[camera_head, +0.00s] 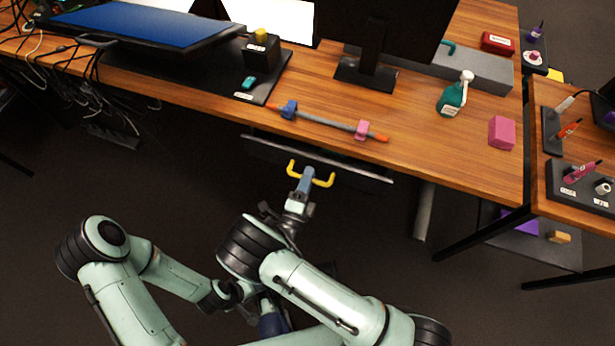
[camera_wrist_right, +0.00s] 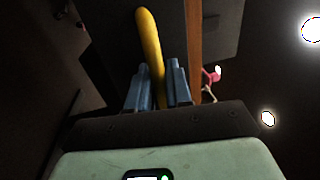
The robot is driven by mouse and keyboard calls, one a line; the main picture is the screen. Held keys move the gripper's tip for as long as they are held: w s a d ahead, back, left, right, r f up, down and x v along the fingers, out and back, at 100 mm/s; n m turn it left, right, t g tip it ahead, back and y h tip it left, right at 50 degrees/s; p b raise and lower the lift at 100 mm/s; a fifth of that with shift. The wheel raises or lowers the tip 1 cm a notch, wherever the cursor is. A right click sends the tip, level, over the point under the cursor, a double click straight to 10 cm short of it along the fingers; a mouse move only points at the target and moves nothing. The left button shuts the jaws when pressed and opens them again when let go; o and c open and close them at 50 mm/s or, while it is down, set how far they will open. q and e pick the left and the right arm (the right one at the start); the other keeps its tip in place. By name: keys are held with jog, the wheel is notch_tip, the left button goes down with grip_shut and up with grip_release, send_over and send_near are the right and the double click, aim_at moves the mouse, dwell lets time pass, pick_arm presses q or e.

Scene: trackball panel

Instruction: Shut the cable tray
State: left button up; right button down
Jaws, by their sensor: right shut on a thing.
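The cable tray (camera_head: 345,171) hangs under the front edge of the wooden desk, and a thin pale edge of it shows. Its yellow handle (camera_head: 327,182) sticks out towards me. My right gripper (camera_head: 308,174) has its blue fingers shut on the middle of the handle. In the right wrist view the yellow handle (camera_wrist_right: 150,40) runs between the two blue fingers (camera_wrist_right: 157,85). Most of the tray is hidden under the desk top. My left arm is bent low at the left, and its gripper is mostly hidden behind my right arm.
The desk (camera_head: 455,150) holds a bar with blue and pink clamps (camera_head: 335,123), a spray bottle (camera_head: 452,98), a pink block (camera_head: 502,133) and a monitor stand (camera_head: 366,72). Loose cables (camera_head: 100,100) hang at the left. A desk leg (camera_head: 424,210) stands right of the tray. The floor in front is clear.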

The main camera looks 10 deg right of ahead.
aim_at(313, 166)
jog(key=x, duration=0.4)
jog(key=shift+w+d+f, duration=0.15)
jog(key=shift+f, duration=0.25)
pick_arm(q)
jog(key=shift+s+d+r, duration=0.1)
jog(key=shift+s+r, duration=0.15)
jog(key=shift+s, duration=0.15)
pick_arm(e)
jog(key=c, duration=1.4)
grip_release()
jog(key=shift+o, duration=0.9)
pick_arm(q)
jog(key=shift+w, duration=0.1)
jog(key=shift+s+d+r+g+p, duration=0.25)
jog(key=shift+s+r+g+p, duration=0.15)
jog(key=shift+s+r+p, duration=0.15)
pick_arm(e)
jog(key=v, duration=1.3)
